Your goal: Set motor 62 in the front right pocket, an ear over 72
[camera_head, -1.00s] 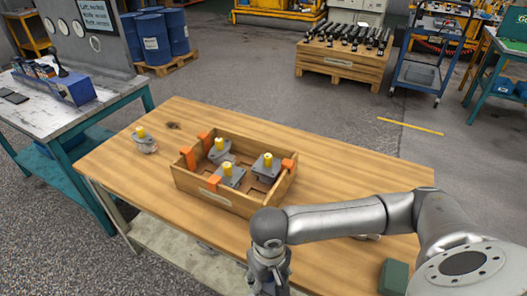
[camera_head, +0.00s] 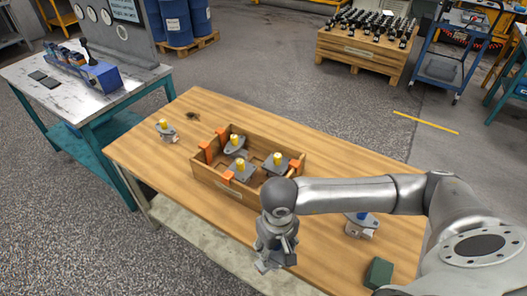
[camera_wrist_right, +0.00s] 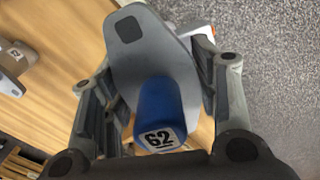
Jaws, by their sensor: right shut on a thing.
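My right gripper (camera_head: 272,262) is at the front edge of the table, in front of the wooden crate (camera_head: 212,181). In the right wrist view its fingers (camera_wrist_right: 160,95) are shut on motor 62 (camera_wrist_right: 152,52), which has a grey flange with a dark square hole and a blue cap labelled 62. The crate holds three grey motors with yellow caps, one at the back (camera_head: 235,147), one at the front left (camera_head: 240,172) and one at the right (camera_head: 277,166). My right arm hides part of the crate's front right corner. The number 72 cannot be read. My left gripper is not in view.
A yellow-capped motor (camera_head: 167,131) stands on the table left of the crate. A blue-capped motor (camera_head: 361,226) and a green block (camera_head: 378,272) are at the right. Orange clips (camera_head: 206,151) stick up from the crate walls.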

